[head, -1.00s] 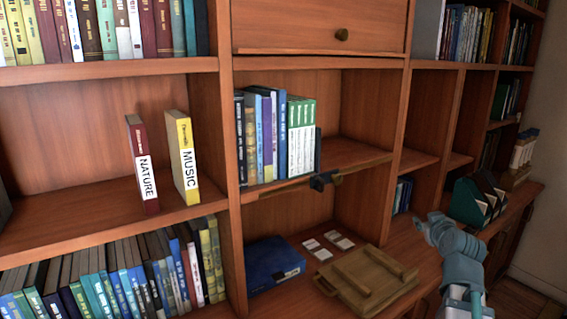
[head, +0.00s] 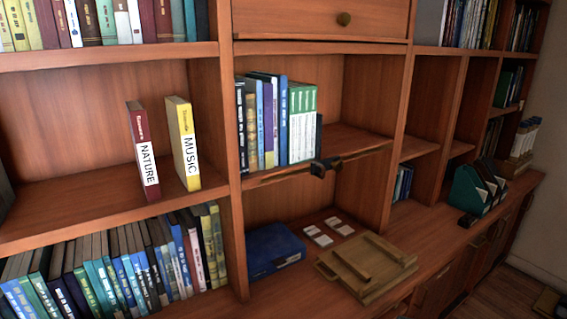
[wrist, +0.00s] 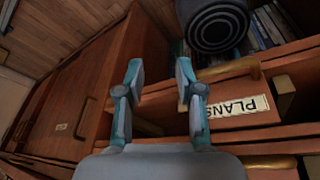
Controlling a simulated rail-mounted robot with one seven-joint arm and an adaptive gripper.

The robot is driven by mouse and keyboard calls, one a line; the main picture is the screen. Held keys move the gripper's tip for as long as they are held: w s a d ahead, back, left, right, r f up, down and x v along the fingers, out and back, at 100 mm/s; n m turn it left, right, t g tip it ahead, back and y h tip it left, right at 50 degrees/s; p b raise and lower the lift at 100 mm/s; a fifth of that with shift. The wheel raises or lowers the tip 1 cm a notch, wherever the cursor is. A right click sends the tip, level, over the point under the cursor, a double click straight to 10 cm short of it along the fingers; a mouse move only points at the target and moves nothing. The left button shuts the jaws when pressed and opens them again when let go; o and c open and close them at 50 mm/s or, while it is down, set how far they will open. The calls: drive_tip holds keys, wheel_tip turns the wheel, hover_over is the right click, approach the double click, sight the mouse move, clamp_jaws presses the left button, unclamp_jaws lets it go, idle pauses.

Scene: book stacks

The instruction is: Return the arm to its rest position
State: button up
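My gripper (wrist: 160,85) shows in the wrist view with its two teal and grey fingers spread apart. Nothing is between them. Behind the fingers is wooden furniture with a drawer front bearing a "PLANS" label (wrist: 229,107). The arm and gripper do not show in the head view now.
A "NATURE" book (head: 143,150) and a "MUSIC" book (head: 184,142) stand on the left shelf. A row of books (head: 265,120) stands in the middle bay. A wooden crate-like tray (head: 345,285), a blue box (head: 273,250) and a teal file holder (head: 468,190) are on the counter.

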drive_tip(key=s+a+f+g, duration=0.2)
drive_tip(key=s+a+f, duration=0.35)
drive_tip(key=s, duration=0.25)
drive_tip(key=s+a+f+g+y+b, duration=0.1)
drive_tip(key=s+a+f+g, duration=0.2)
drive_tip(key=s+a+f, duration=0.4)
drive_tip(key=s+a+f+g, duration=0.2)
drive_tip(key=s+a+f, duration=0.25)
drive_tip(key=s, duration=0.45)
drive_tip(key=s+a+f+g, duration=0.1)
drive_tip(key=s+f+g, duration=0.2)
drive_tip(key=s, duration=0.8)
drive_tip(key=shift+s+a, duration=0.3)
drive_tip(key=shift+s, duration=0.05)
